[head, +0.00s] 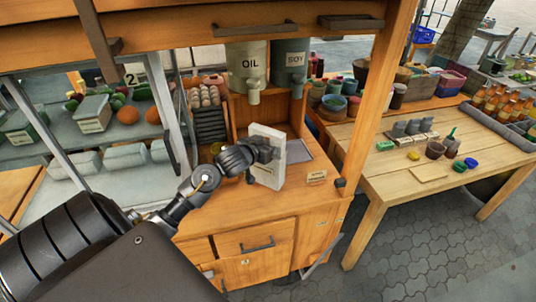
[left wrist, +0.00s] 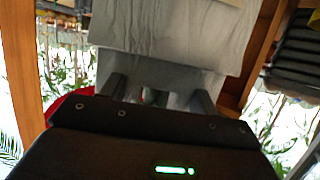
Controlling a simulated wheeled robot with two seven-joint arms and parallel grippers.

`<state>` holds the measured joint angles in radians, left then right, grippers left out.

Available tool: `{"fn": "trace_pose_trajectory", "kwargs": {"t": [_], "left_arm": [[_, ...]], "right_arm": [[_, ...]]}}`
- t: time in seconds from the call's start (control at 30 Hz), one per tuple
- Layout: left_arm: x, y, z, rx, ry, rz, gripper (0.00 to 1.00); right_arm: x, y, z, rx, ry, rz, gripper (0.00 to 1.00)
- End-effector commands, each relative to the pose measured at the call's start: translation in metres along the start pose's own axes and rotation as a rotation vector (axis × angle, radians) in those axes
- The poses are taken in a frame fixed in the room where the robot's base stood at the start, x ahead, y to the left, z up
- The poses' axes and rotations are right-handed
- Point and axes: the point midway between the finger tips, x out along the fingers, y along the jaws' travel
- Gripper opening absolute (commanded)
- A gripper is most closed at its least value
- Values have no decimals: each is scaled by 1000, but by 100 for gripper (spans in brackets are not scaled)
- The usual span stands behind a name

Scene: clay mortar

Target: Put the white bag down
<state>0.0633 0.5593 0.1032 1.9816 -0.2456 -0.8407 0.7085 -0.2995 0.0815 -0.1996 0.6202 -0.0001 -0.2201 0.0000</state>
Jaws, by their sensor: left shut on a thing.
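The white bag (head: 267,168) is a pale upright block shape over the wooden counter (head: 215,215) of the stall. I cannot tell whether the bag's lower end touches the counter. My right gripper is not in view.
OIL (head: 247,65) and SOY (head: 290,65) dispensers hang behind the bag. A small label card (head: 317,177) stands on the counter at right. A grey panel (head: 298,150) lies behind the bag. A wooden post (head: 366,95) rises at the right.

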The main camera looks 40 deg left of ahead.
Motion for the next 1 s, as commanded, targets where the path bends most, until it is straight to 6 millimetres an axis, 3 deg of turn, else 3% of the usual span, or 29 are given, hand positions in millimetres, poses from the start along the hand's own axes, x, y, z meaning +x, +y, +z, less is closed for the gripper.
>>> {"fn": "trace_pose_trajectory", "kwargs": {"t": [0.3,0.6,0.97,1.0], "left_arm": [[13,0,6,-2,3,0,34],[26,0,35,-2,2,-1,34],[27,0,40,-1,3,-1,34],[27,0,40,-1,1,0,64]], "right_arm": [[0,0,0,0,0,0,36],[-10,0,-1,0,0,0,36],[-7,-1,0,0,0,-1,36],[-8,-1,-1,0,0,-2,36]]}}
